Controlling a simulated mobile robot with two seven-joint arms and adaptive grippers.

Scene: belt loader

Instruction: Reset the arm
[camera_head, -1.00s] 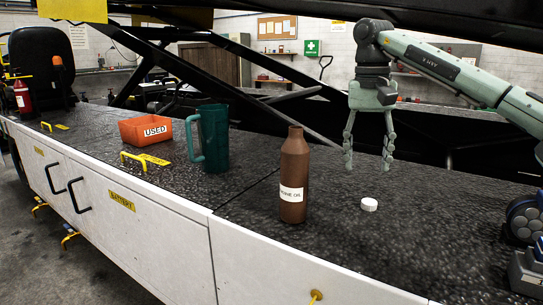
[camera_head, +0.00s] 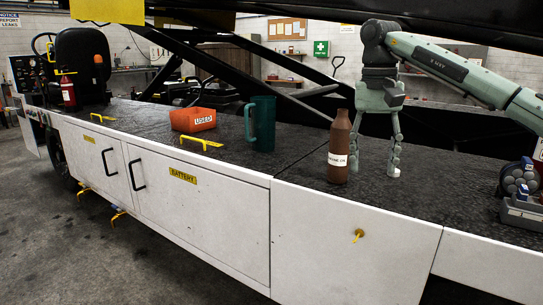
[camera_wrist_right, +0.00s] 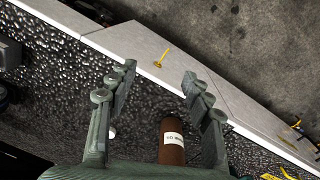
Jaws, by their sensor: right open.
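My right gripper (camera_head: 378,170) hangs fingers down over the dark deck at the right of the head view. Its two fingers are apart with nothing held between them. A brown engine oil bottle (camera_head: 339,150) stands upright and uncapped just left of the fingers, apart from them as far as I can tell. In the right wrist view the bottle (camera_wrist_right: 172,148) shows low between the open fingers (camera_wrist_right: 160,85). A small white cap (camera_head: 397,172) lies by the right fingertip, partly hidden; it also shows in the wrist view (camera_wrist_right: 112,134). My left gripper is out of view.
A teal mug (camera_head: 262,125) and an orange bin marked USED (camera_head: 193,119) stand left on the deck (camera_head: 290,135). Blue-grey equipment (camera_head: 520,185) sits at the right edge. Black loader beams (camera_head: 225,80) cross behind. A yellow key-like handle (camera_head: 358,236) sticks out of the white front.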

